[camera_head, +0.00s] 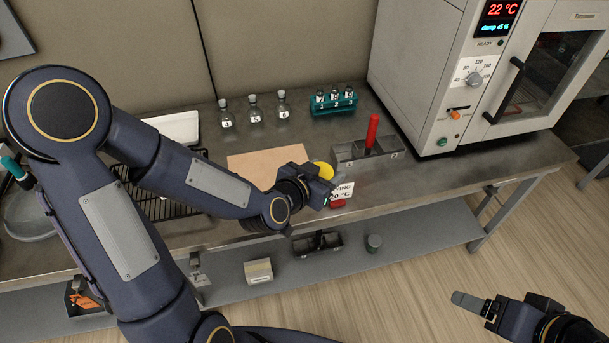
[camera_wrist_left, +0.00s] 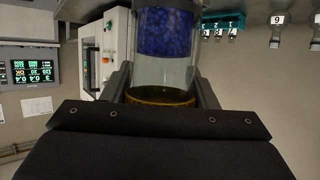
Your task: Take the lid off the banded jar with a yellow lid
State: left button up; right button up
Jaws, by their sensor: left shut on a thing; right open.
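The banded jar (camera_wrist_left: 165,35) is clear glass with a broad blue band. It fills the upper middle of the left wrist view, which is upside down. Its yellow lid (camera_wrist_left: 160,96) lies between the fingers of my left gripper (camera_wrist_left: 160,85), against the jar's clear end with no clear gap. In the head view the yellow lid (camera_head: 322,169) shows just behind my left gripper (camera_head: 322,183), and the jar's body is hidden. The left gripper is shut on the lid. My right gripper (camera_head: 477,305) is open and empty, out over the floor at the lower right.
A sign (camera_head: 343,190) stands close by my left gripper. To its right is a metal tray (camera_head: 348,152) with a red-handled thing (camera_head: 372,131). Stoppered bottles (camera_head: 254,109) and a teal vial rack (camera_head: 333,104) stand behind. An oven (camera_head: 420,75) takes the right side.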

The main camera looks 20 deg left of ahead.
pick_arm(q)
jog(key=shift+s+d+r+m+h, duration=0.15)
jog(key=shift+d+r+m+h, duration=0.2)
jog(key=shift+d+r, duration=0.55)
grip_shut()
jog(key=shift+d+r, duration=0.1)
jog(key=shift+d, duration=0.05)
jog(key=shift+a+r+b, duration=0.1)
jog(key=shift+a+b, duration=0.2)
jog(key=shift+b, duration=0.15)
jog(key=s+a+n+y+b, duration=0.1)
jog(key=s+a+y+b, duration=0.1)
jog(key=a+b, duration=0.35)
jog(key=s+a+n+y+b, duration=0.1)
jog(key=s+a+n+b, duration=0.15)
jog(key=a, duration=0.65)
jog(key=shift+m+t+y, duration=0.25)
jog(key=shift+m+t, duration=0.05)
jog(key=shift+w+a+f+b, duration=0.4)
jog(key=shift+w+a+f, duration=0.85)
jog(key=shift+w+f, duration=0.75)
jog(key=shift+w+a+f+b, duration=0.35)
jog(key=shift+w+a+f, duration=0.9)
jog(key=shift+w+f, duration=0.75)
jog(key=shift+w+a+f+b, duration=0.4)
jog(key=shift+w+a+f, duration=0.85)
jog(key=shift+w+f, duration=0.75)
jog(key=shift+s+f, duration=0.2)
jog(key=shift+s, duration=0.15)
